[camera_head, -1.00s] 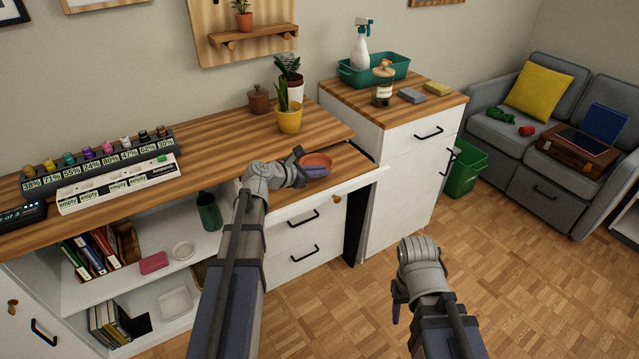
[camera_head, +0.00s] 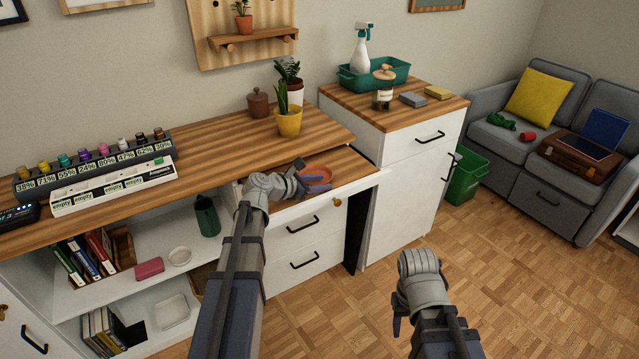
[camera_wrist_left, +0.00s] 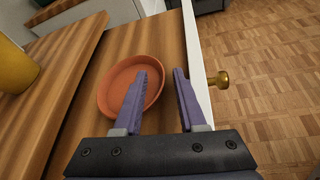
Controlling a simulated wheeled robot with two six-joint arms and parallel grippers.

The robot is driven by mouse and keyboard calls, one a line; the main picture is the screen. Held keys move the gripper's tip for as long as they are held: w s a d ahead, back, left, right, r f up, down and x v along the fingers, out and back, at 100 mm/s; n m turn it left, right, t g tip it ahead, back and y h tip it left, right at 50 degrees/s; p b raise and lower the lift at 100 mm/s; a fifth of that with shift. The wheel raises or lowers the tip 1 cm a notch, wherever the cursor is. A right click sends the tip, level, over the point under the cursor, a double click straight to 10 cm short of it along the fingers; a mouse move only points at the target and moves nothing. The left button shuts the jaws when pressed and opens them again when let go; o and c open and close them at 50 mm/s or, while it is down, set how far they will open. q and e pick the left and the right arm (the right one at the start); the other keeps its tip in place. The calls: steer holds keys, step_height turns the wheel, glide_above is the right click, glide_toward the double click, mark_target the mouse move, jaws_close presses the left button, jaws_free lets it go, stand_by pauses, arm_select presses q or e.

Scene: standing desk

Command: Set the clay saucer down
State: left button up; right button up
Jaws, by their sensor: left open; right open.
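The clay saucer (camera_head: 320,173), a shallow round orange dish, rests on the wooden pull-out board (camera_head: 350,166) below the desk top. It also shows in the left wrist view (camera_wrist_left: 118,90), lying flat. My left gripper (camera_head: 318,181) is open at the saucer's near side. Whether the first finger touches the rim I cannot tell. My right gripper (camera_head: 400,318) hangs over the floor, away from the furniture; its fingers are mostly hidden.
A yellow pot with a plant (camera_head: 288,122) stands on the desk top near the board; the pot shows at the left wrist view's edge (camera_wrist_left: 14,70). A brass knob (camera_wrist_left: 219,79) sticks out from the board's white front edge. Bare board lies beyond the saucer.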

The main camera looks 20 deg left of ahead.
arm_select(q)
steer(key=shift+s+r, duration=0.15)
steer(key=shift+r, duration=0.1)
steer(key=p+v, duration=0.4)
steer(key=v, duration=0.6)
steer(key=shift+s+r+p, duration=0.1)
steer(key=shift+s+p, duration=0.1)
steer(key=shift+p, duration=0.15)
steer(key=shift+s+a+r, duration=0.15)
steer(key=shift+s+a, duration=0.25)
steer(key=shift+s, duration=0.1)
steer(key=s+d+f+m+g+y, duration=0.1)
steer(key=s+d+f+m+g, duration=0.35)
steer(key=d+m, duration=0.45)
steer(key=s+d+f+m+g, duration=0.45)
steer(key=d+m, duration=0.35)
steer(key=d, duration=0.3)
steer(key=s+d+f+m+g+y, duration=0.2)
steer(key=s+d+f+m+y, duration=0.2)
steer(key=s+m+y, duration=0.3)
steer(key=s+m, duration=0.3)
steer(key=m, duration=0.4)
steer(key=shift+s+g, duration=0.3)
steer(key=shift+s, duration=0.05)
